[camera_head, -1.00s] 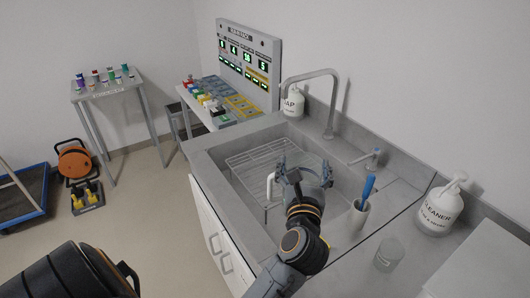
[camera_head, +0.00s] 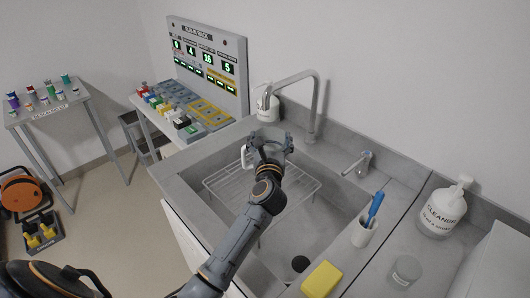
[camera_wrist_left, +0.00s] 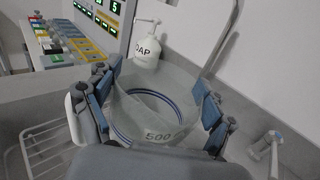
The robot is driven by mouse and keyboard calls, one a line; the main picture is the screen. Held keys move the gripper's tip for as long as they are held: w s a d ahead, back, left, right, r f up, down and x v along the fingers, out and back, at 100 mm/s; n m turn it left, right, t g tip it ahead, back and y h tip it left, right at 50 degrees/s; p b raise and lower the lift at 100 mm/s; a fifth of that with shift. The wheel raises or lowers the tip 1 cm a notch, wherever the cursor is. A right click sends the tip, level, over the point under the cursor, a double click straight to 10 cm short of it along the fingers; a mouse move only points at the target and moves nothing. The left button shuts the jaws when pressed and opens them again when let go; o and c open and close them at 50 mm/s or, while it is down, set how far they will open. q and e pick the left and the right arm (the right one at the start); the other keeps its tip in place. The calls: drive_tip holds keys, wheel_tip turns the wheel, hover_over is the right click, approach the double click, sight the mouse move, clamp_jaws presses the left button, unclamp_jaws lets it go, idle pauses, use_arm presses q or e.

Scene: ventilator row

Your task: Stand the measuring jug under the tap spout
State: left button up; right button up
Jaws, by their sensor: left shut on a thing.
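The measuring jug is clear, with a blue ring and a "500" mark, in the left wrist view (camera_wrist_left: 158,132). Its white handle shows in the head view (camera_head: 246,157). My left gripper (camera_head: 267,142) is shut around the jug's body and holds it over the sink's back part; its fingers sit on both sides of it in the wrist view (camera_wrist_left: 155,105). The grey tap (camera_head: 314,105) rises behind the sink, and its spout (camera_head: 266,98) bends down just beyond the gripper. I cannot tell whether the jug is directly beneath it. My right gripper is not in view.
A wire rack (camera_head: 225,190) lies in the sink below. A soap bottle (camera_head: 266,110) stands close behind the jug. A tap lever (camera_head: 358,164), a cup with a blue brush (camera_head: 362,232), a yellow sponge (camera_head: 322,279), a beaker (camera_head: 405,271) and a cleaner bottle (camera_head: 440,212) are to the right.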

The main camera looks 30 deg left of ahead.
sight(267, 141)
use_arm(q)
drive_tip(key=w+f, duration=0.1)
drive_tip(key=a+f, duration=0.1)
drive_tip(key=f, duration=0.1)
drive_tip(key=w+a+f+b, duration=0.1)
drive_tip(key=shift+w+a+f, duration=0.2)
drive_tip(key=shift+w+f, duration=0.1)
drive_tip(key=shift+w, duration=0.05)
drive_tip(key=shift+w+a+f, duration=0.25)
drive_tip(key=shift+f, duration=0.2)
wheel_tip(267, 141, down, 2)
drive_tip(key=shift+w+a+f, duration=0.1)
drive_tip(key=shift+a+f, duration=0.05)
drive_tip(key=shift+f, duration=0.5)
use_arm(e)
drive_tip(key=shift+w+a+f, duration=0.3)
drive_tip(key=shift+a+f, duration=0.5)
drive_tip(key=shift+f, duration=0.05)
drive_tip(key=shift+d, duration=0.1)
use_arm(q)
drive_tip(key=shift+f+b, duration=0.2)
drive_tip(key=shift+b, duration=0.3)
drive_tip(key=o, duration=1.4)
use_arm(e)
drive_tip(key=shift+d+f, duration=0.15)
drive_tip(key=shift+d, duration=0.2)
